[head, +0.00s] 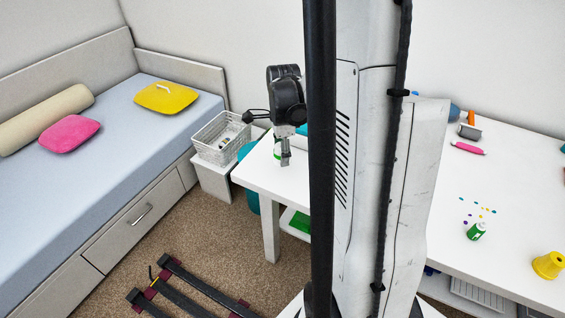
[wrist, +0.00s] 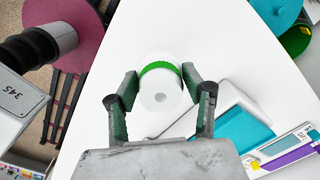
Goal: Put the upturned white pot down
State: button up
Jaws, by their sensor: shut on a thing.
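The white pot (wrist: 160,97) has a green band and sits between the fingers of my gripper (wrist: 159,76) in the wrist view, with a round face with a small centre hole toward the camera. My gripper is shut on its sides. In the head view my gripper (head: 284,158) points down at the left end of the white table (head: 262,178). Only a bit of the pot (head: 277,150) shows there, behind the fingers. I cannot tell whether the pot touches the tabletop.
A white box-like thing (wrist: 222,97) and a teal item (wrist: 240,132) lie close right of the pot. A white basket (head: 220,138) stands beyond the table's left end. Tabletop left of the pot is clear.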

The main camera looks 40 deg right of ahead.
aim_at(283, 169)
jog(key=shift+d+f, duration=0.25)
jog(key=shift+f, duration=0.1)
jog(key=shift+f+b, duration=0.35)
jog(key=shift+f, duration=1.5)
jog(key=shift+f, duration=0.15)
jog(key=o, duration=1.2)
jog(key=shift+c, duration=0.2)
